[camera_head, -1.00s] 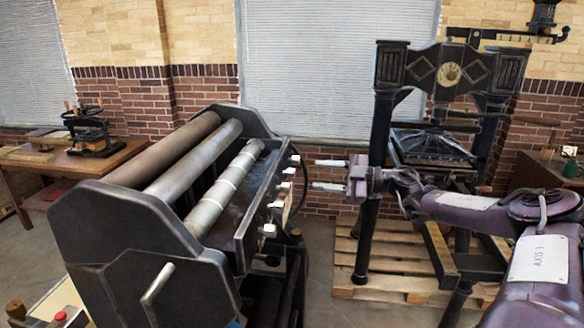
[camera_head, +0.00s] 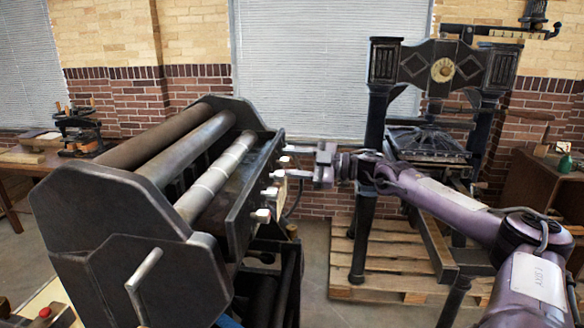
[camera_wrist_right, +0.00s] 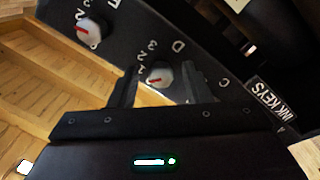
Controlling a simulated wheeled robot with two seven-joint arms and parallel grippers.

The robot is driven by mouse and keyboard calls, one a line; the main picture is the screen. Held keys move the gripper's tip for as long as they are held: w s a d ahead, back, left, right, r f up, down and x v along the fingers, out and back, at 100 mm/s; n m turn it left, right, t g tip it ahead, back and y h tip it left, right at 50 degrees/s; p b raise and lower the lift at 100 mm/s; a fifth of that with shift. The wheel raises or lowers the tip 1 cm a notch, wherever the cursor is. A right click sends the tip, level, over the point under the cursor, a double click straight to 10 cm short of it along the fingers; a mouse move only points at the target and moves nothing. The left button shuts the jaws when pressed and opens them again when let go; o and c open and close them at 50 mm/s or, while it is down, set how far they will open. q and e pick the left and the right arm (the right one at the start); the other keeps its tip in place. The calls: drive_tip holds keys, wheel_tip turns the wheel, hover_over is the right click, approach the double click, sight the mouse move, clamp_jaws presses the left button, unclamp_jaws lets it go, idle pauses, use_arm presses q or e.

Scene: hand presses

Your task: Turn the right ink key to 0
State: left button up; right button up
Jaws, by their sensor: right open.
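The ink keys are white knobs along the dark side panel of the roller press (camera_head: 128,220); one near one is a white knob (camera_head: 261,215). My right gripper (camera_head: 287,161) is open, coming in from the right at the far part of the row. In the right wrist view, the gripper's fingers (camera_wrist_right: 163,90) are on either side of a white knob (camera_wrist_right: 158,75) with a red mark, near the letter D; I cannot tell whether they touch it. Another knob (camera_wrist_right: 88,30) with a red mark sits at upper left, near the letter E. My left gripper is out of view.
A black hand press (camera_head: 443,70) stands on a wooden pallet (camera_head: 385,287) at the right. A side table (camera_head: 25,165) with a small press (camera_head: 78,130) is at the left. Bare floor shows in front of the brick wall.

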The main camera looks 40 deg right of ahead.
drive_tip(key=shift+w+a, duration=0.1)
drive_tip(key=shift+a, duration=0.15)
clamp_jaws()
drive_tip(key=shift+n+b, duration=2.65)
drive_tip(key=shift+n, duration=1.35)
